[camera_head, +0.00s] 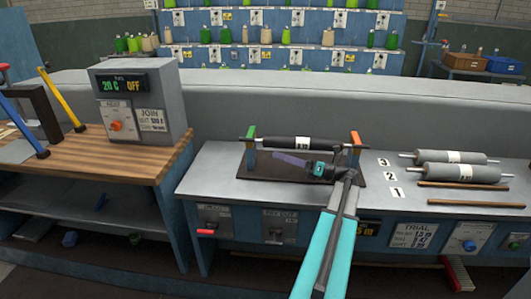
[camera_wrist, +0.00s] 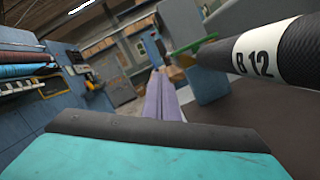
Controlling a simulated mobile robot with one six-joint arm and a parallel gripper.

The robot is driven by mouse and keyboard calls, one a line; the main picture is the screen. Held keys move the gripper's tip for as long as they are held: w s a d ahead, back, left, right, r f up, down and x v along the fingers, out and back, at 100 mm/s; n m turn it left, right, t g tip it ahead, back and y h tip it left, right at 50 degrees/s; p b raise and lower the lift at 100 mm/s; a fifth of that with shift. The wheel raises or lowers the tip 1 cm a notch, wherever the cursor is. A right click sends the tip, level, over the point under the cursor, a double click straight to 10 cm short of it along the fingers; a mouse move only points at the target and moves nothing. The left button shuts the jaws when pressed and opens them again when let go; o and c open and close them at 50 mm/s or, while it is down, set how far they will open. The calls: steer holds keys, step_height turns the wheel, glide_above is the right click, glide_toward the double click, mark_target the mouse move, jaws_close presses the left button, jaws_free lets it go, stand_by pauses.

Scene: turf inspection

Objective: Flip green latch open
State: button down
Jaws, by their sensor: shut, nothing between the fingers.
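The green latch (camera_head: 251,146) stands at the left end of a dark roller (camera_head: 300,143) on a dark base plate (camera_head: 270,173). I cannot tell whether the latch is fastened. My gripper (camera_head: 276,156) is in front of the roller, its long purple fingers together and empty, pointing left toward the green latch. An orange latch (camera_head: 355,139) stands at the roller's right end.
Two grey rollers (camera_head: 452,157) lie on the right of the bench beside brown rods (camera_head: 465,185). A wooden-topped table (camera_head: 120,152) with a grey control box (camera_head: 138,95) stands left. A blue rack with several bottles is behind. Bare bench top (camera_head: 212,170) lies left of the base plate.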

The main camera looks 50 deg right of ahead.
mark_target(250, 135)
steer(key=x, duration=0.9)
steer(key=shift+w, duration=0.3)
